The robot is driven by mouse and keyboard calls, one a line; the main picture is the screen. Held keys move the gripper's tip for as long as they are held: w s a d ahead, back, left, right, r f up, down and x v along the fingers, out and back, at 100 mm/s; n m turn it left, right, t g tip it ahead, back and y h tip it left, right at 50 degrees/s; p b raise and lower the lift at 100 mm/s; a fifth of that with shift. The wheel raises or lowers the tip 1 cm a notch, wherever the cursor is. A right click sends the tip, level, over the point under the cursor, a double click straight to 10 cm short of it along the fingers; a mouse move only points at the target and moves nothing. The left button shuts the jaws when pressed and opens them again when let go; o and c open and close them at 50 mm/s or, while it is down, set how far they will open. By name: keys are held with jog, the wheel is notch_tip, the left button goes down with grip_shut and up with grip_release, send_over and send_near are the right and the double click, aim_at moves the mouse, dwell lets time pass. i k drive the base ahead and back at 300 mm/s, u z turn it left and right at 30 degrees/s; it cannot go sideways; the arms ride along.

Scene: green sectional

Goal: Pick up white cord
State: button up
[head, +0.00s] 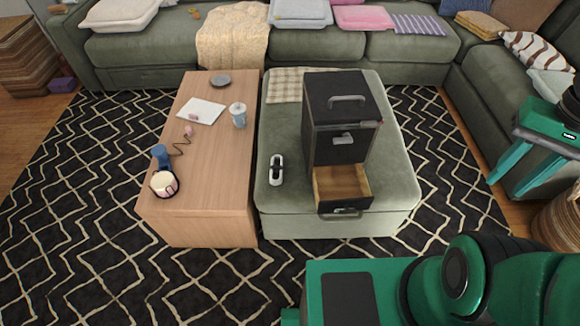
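A small white looped item with dark parts, which looks like the white cord (276,179), lies on the left part of the green ottoman (290,222). It is too small to make out in detail. My gripper (502,189) is at the right edge, far to the right of the ottoman and the white item. Its two green fingers point down and left, are spread apart, and hold nothing visible between them.
A dark cabinet (325,125) with its lower drawer (342,186) pulled out stands on the ottoman, right of the white item. A wooden table (215,190) with a cup (238,115) and other small items adjoins on the left. Patterned rug (90,210) lies clear in front.

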aim_at(274, 169)
jog(key=z, duration=2.05)
jog(key=k, duration=1.05)
jog(key=u, duration=2.05)
jog(key=i, duration=1)
